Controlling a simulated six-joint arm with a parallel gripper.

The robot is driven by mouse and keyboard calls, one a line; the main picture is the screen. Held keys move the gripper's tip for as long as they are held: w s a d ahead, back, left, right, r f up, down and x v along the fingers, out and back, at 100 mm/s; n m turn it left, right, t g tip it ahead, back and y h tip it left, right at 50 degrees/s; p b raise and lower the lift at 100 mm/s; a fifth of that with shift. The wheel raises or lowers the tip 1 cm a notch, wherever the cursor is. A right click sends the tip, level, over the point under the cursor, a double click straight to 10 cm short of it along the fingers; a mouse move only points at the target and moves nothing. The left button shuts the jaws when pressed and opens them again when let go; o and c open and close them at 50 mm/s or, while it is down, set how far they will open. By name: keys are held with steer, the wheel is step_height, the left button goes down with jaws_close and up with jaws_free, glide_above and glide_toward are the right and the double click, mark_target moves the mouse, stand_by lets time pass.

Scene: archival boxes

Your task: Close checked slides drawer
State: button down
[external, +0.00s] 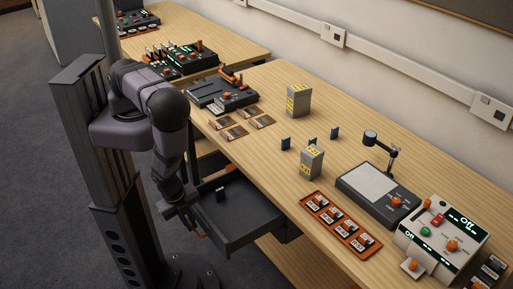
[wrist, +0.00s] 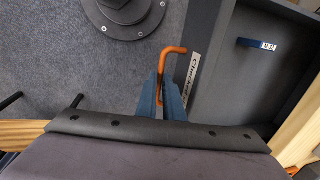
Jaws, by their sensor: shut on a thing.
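The grey checked slides drawer (external: 258,232) is pulled out from under the workbench in the external view. In the wrist view, its front edge carries a white label (wrist: 193,73) starting "Checked", partly hidden. An orange bar handle (wrist: 174,49) stands out from that front. My gripper (wrist: 172,98) has its blue fingers shut on the handle, at the drawer's front. In the external view my gripper (external: 193,222) is low beside the drawer, its fingers hard to make out. One dark blue slide (external: 221,194) is in the drawer and also shows in the wrist view (wrist: 257,44).
The wooden bench top (external: 265,165) above the drawer bears two grey boxes, small blue slides, an orange tray (external: 342,224), a lightbox (external: 375,190) and a control unit (external: 440,240). Open grey floor (wrist: 60,60) lies in front of the drawer.

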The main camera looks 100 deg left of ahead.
glide_above(251, 202)
steer(key=s, duration=0.1)
steer(key=shift+d, duration=0.45)
steer(key=shift+w, duration=0.1)
steer(key=c, duration=1.9)
jaws_free()
